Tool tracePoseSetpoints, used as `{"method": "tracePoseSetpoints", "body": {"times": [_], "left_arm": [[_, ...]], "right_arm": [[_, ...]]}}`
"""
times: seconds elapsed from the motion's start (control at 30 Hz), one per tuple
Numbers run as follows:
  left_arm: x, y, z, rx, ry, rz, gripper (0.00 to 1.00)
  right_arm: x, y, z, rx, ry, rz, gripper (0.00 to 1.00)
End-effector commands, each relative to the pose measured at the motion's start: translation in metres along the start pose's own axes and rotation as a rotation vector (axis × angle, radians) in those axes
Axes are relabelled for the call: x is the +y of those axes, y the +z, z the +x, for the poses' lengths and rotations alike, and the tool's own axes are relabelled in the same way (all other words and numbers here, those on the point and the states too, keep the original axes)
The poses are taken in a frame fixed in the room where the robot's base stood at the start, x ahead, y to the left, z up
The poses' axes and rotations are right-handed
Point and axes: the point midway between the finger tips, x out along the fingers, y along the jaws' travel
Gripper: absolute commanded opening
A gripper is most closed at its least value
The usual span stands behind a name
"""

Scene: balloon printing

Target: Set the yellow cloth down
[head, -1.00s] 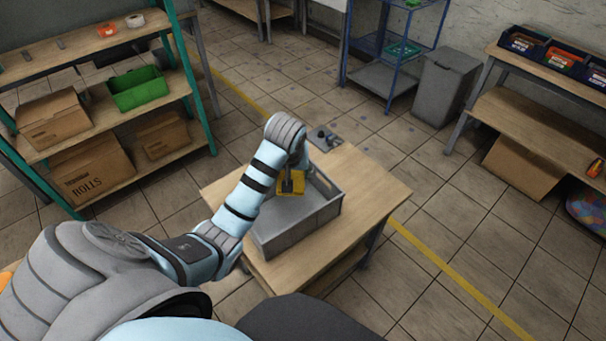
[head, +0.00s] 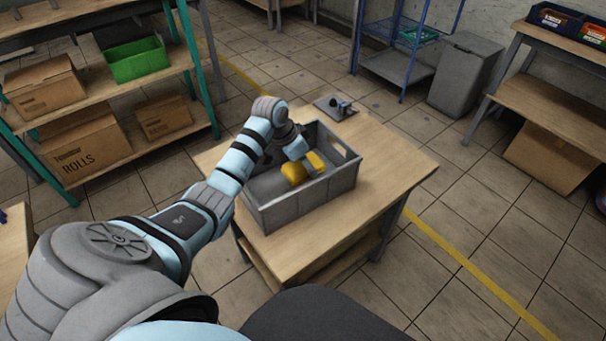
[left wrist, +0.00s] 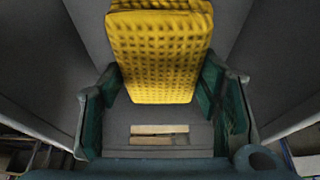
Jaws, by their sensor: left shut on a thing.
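My left gripper (head: 305,158) reaches into the grey bin (head: 303,204) on the wooden table. It is shut on the yellow cloth (head: 292,172), which shows on both sides of the gripper in the head view. In the left wrist view, the waffle-textured yellow cloth (left wrist: 158,50) looks like a folded pad between the two green-lined fingers of my left gripper (left wrist: 163,98). The bin's grey walls (left wrist: 275,75) rise on both sides. Whether the cloth touches the bin floor I cannot tell. My right gripper is out of view.
The wooden table (head: 395,160) has bare room right of the bin. A small grey device (head: 336,107) stands behind the bin. A shelf with cardboard boxes (head: 85,150) and a green bin (head: 137,60) is at left. A grey waste bin (head: 465,75) stands at back right.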

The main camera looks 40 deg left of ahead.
Motion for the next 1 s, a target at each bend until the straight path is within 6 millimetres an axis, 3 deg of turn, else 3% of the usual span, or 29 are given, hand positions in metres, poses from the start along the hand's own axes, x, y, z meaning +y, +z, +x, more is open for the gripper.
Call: {"method": "tracePoseSetpoints", "body": {"times": [0.17,0.47,0.5,0.6,1.0], "left_arm": [[0.001,0.014,0.033,-0.003,0.001,-0.001,0.34],[0.000,0.014,0.035,-0.001,0.000,0.000,0.34],[0.000,0.015,0.035,-0.001,0.000,0.000,0.59],[0.000,0.015,0.035,-0.001,0.000,0.000,0.75],[0.000,0.013,0.031,-0.001,-0.001,0.000,0.78]], "right_arm": [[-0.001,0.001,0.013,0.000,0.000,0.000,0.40],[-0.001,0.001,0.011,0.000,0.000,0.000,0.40],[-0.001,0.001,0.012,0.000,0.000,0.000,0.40],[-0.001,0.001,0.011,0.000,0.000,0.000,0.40],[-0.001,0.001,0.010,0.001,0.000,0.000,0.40]]}}
